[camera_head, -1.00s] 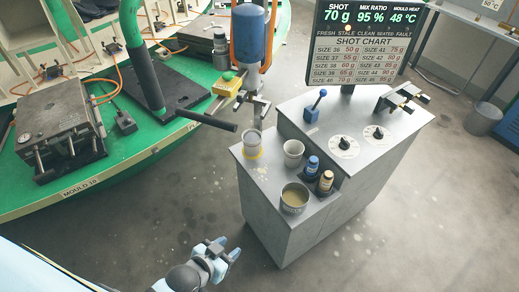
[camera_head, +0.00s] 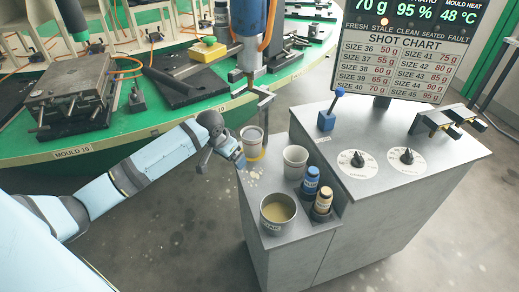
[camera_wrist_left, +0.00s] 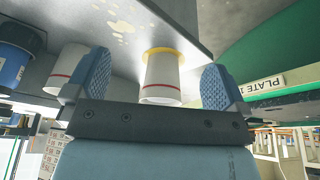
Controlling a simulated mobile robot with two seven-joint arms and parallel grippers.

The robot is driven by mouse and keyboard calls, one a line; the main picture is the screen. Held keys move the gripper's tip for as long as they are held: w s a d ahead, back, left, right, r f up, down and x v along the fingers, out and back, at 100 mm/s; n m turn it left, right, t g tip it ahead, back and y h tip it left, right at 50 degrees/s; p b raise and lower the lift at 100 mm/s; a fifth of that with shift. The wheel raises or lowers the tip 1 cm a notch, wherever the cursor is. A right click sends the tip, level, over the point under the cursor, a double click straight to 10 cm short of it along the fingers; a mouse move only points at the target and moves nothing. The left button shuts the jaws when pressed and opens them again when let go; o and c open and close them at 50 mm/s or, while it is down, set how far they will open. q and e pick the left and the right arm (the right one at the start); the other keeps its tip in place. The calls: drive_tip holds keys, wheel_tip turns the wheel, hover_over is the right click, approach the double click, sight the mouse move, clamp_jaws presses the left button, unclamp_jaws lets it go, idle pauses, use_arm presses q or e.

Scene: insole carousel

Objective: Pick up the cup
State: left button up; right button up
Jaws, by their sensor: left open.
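A pale cup (camera_head: 251,141) stands upright in a yellow ring (camera_head: 252,157) on the lower shelf of the grey cabinet, at its left end. My left gripper (camera_head: 237,157) is open just left of this cup. In the left wrist view, which looks upside down, the cup (camera_wrist_left: 161,78) with a red line shows between the two spread blue fingers of the left gripper (camera_wrist_left: 157,84), with a gap on each side. A second pale cup (camera_head: 294,161) stands to the right on the shelf. My right gripper is not in view.
A metal pot (camera_head: 278,211) of yellowish liquid and blue (camera_head: 310,181) and tan (camera_head: 322,202) bottles stand near the cups. A dispenser column (camera_head: 251,45) hangs behind them. The green carousel edge (camera_head: 150,138) runs behind my left arm. The screen (camera_head: 405,50) stands behind the cabinet.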

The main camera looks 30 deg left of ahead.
use_arm(q)
drive_tip(key=w+a+r, duration=0.2)
drive_tip(key=w, duration=0.1)
drive_tip(key=b, duration=0.2)
approach(253, 137)
drive_tip(key=shift+s+d+f, duration=0.3)
drive_tip(key=shift+d+f, duration=0.2)
drive_tip(key=shift+s+d+f, duration=0.3)
drive_tip(key=shift+d+f, duration=0.15)
drive_tip(key=shift+f, duration=0.05)
drive_tip(key=b+x, duration=0.1)
drive_tip(key=x, duration=0.4)
drive_tip(key=shift+w, duration=0.1)
drive_tip(key=c, duration=0.7)
